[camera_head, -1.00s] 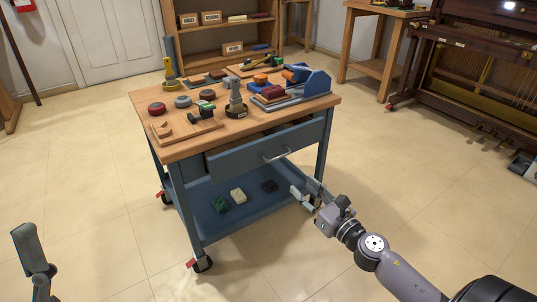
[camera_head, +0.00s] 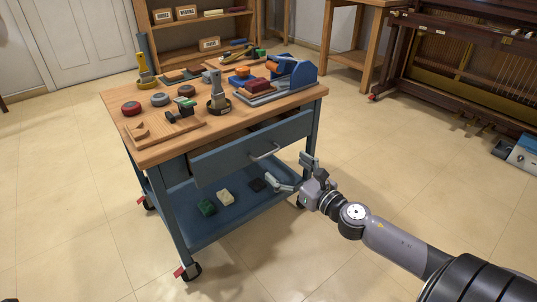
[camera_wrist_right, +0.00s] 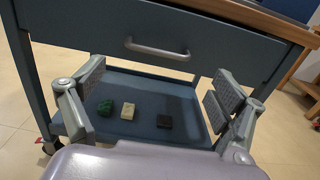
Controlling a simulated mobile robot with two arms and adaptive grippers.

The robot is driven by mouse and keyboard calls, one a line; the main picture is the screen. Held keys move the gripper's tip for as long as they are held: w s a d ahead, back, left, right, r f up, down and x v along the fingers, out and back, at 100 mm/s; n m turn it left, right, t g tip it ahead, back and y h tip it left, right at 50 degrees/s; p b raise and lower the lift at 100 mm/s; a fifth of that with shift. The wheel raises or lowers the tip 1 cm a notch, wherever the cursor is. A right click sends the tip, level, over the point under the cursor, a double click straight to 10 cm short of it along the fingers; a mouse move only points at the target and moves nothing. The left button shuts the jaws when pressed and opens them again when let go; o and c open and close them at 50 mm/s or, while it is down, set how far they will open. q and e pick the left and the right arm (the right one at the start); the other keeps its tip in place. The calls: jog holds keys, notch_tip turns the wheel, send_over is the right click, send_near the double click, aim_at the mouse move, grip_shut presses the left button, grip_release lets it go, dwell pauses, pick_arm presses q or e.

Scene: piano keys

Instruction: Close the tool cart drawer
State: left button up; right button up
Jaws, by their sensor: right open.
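The blue-grey tool cart drawer (camera_head: 235,160) stands pulled out from under the wooden top, with a dark gap showing above its front. Its curved metal handle (camera_head: 264,152) is on the front face. In the right wrist view the drawer front (camera_wrist_right: 220,52) fills the upper part, with the handle (camera_wrist_right: 157,50) near its middle. My right gripper (camera_head: 289,171) is open and empty, in front of the drawer and lower than the handle, apart from it. In the right wrist view its fingers (camera_wrist_right: 160,85) are spread wide on either side below the handle. My left gripper is not in view.
The lower shelf (camera_head: 200,230) holds a green, a cream and a dark block. Red-tabbed casters (camera_head: 190,271) are at the feet. Open floor lies right of the cart, before the piano (camera_head: 465,70).

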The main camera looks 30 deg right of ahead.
aim_at(269, 154)
jog(key=w, duration=0.5)
jog(key=w+b, duration=0.1)
jog(key=w, duration=0.2)
jog(key=shift+w+a, duration=0.1)
jog(key=shift+a, duration=0.2)
jog(key=shift+c, duration=0.4)
